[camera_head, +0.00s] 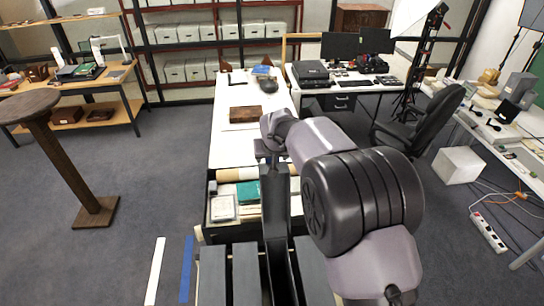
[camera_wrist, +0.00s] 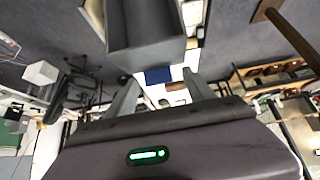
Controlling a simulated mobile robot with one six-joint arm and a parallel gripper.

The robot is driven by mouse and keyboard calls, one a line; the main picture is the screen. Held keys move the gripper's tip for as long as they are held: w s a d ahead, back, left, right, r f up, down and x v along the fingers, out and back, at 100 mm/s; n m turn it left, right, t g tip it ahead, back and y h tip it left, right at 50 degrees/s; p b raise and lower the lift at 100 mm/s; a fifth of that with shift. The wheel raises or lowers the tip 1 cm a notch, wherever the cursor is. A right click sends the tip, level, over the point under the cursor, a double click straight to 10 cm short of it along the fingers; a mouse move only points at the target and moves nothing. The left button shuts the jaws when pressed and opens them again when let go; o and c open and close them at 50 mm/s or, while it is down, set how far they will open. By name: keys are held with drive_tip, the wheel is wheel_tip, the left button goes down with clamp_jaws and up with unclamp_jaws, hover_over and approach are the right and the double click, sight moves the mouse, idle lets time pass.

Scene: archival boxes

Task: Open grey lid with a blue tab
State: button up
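My gripper (camera_wrist: 160,77) shows in the wrist view, which appears upside down. Its two grey fingers stand apart with nothing clearly held between them. A small blue patch (camera_wrist: 158,76) shows beyond the fingertips; I cannot tell whether it is a tab or part of the floor. No grey lid with a blue tab can be made out for sure. Pale grey archival boxes (camera_head: 175,72) stand in rows on the back shelves, too small to show any tabs. In the head view my arm hides the fingers.
A long white table (camera_head: 225,150) runs ahead, with a brown box (camera_head: 244,114) on it. A drawer with papers and a green folder (camera_head: 249,192) is at its near end. A wooden stand (camera_head: 95,208) is left, an office chair (camera_head: 425,120) right. Left floor is mostly clear.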

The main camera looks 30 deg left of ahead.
drive_tip(key=b+v, duration=0.4)
drive_tip(key=v, duration=1.3)
drive_tip(key=shift+s+r, duration=0.15)
drive_tip(key=shift+r, duration=0.1)
